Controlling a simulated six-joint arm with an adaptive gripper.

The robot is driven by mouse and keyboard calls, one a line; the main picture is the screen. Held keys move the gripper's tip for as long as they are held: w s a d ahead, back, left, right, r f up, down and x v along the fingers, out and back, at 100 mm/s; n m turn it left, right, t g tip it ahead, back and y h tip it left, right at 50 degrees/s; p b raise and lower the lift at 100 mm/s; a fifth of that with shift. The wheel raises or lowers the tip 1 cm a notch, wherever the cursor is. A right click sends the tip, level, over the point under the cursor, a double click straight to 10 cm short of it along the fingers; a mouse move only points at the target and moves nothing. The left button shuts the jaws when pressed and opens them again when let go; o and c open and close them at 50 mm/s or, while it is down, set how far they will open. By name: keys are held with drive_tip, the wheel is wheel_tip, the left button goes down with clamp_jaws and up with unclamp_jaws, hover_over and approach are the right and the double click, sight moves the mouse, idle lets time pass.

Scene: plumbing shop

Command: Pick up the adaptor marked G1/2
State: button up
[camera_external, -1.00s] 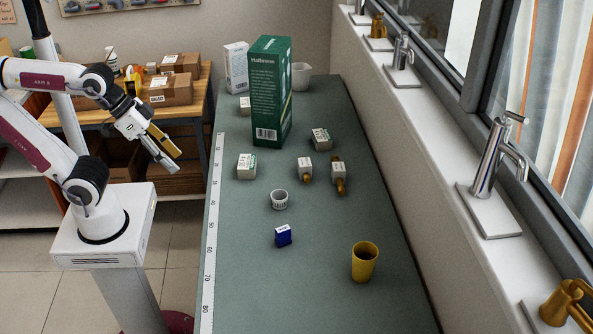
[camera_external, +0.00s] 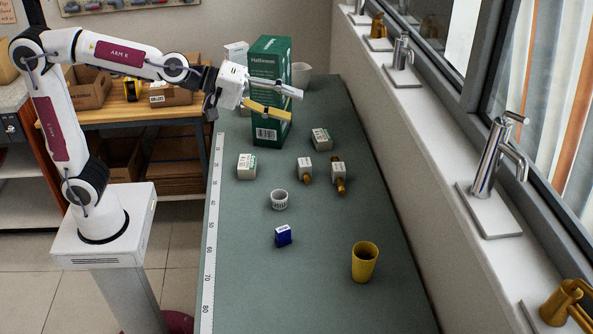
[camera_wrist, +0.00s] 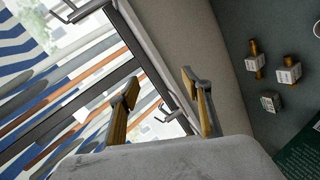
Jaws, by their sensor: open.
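Two fittings with brass ends and white tags lie on the green worktop (camera_external: 300,230). The left adaptor (camera_external: 305,171) shows brass at one end, and it also shows in the wrist view (camera_wrist: 288,72). The right adaptor (camera_external: 339,174) shows brass at both ends, and it also shows in the wrist view (camera_wrist: 255,62). The tag print is too small to tell which is marked G1/2. My gripper (camera_external: 296,106) is open and empty, high in front of the green box, well above and apart from both adaptors. Its fingers (camera_wrist: 160,84) show nothing between them.
The tall green box (camera_external: 270,75) stands behind my gripper. Small boxes (camera_external: 246,166) (camera_external: 321,139), a white cup-like ring (camera_external: 279,200), a blue box (camera_external: 283,236) and a yellow cup (camera_external: 364,262) stand on the worktop. The sill with taps (camera_external: 490,180) runs along the right.

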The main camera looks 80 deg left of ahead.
drive_tip(key=w+a+f+n+y, duration=0.2)
drive_tip(key=w+a+n+y, duration=0.4)
drive_tip(key=w+n, duration=0.45)
drive_tip(key=w+a+f+n+y, duration=0.2)
drive_tip(key=w+a+n+y, duration=0.45)
drive_tip(key=w+n, duration=0.35)
drive_tip(key=s+a+f+n+g+y, duration=0.3)
drive_tip(key=a+f+n+g+y, duration=0.25)
drive_tip(key=f+n, duration=0.55)
drive_tip(key=s+f+n+g+y, duration=0.1)
drive_tip(key=s+f+n+g, duration=0.8)
drive_tip(key=f, duration=0.5)
drive_tip(key=shift+s, duration=0.15)
drive_tip(key=shift+a+n, duration=0.1)
drive_tip(key=shift+n, duration=0.15)
